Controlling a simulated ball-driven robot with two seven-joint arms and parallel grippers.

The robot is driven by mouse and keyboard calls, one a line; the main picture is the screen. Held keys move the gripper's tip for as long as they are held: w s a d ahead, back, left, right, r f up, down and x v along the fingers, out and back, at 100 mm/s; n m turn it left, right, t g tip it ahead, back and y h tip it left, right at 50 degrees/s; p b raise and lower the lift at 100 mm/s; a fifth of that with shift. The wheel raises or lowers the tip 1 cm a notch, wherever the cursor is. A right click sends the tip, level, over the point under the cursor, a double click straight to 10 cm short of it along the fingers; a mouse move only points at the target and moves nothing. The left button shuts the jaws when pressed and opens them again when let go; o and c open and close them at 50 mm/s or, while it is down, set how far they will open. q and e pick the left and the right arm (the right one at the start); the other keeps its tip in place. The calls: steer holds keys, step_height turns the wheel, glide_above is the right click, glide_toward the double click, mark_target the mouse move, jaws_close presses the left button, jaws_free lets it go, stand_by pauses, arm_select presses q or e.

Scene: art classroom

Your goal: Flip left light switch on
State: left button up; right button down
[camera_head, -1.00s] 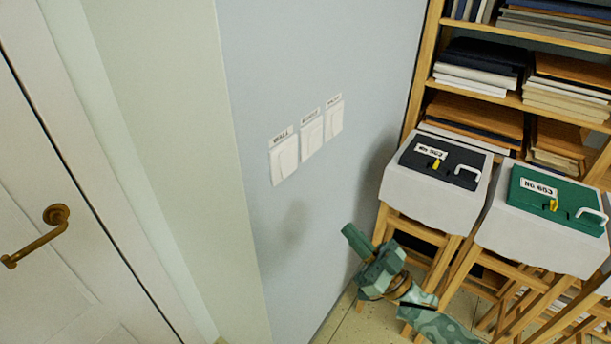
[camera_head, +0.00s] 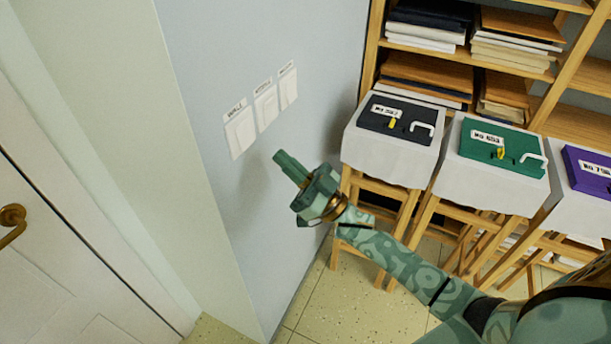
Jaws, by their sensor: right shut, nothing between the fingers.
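Three white light switches sit in a row on the pale blue wall, each with a small label above it. The left light switch (camera_head: 240,132) has a label that seems to read WALL. The middle switch (camera_head: 266,107) and the right switch (camera_head: 288,89) are up and to its right. My right gripper (camera_head: 279,158) is shut and empty. It points at the wall from the right, a little below and right of the left switch in the picture, and looks apart from it. Whether the left switch is on or off is too small to tell. My left gripper is not in view.
A white door with a brass handle (camera_head: 13,222) is at the left. Stools hold a black case (camera_head: 385,122), a green case (camera_head: 490,150) and a purple case (camera_head: 588,168). A wooden shelf (camera_head: 464,101) with books stands behind. Speckled floor (camera_head: 325,290) is free below the wall.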

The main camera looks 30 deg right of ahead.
mark_target(248, 139)
steer(key=shift+w+a+r, duration=0.15)
steer(key=shift+w+a, duration=0.65)
steer(key=shift+w, duration=0.25)
steer(key=shift+w+a+r, duration=0.1)
steer(key=shift+w+a, duration=0.7)
steer(key=shift+w, duration=0.2)
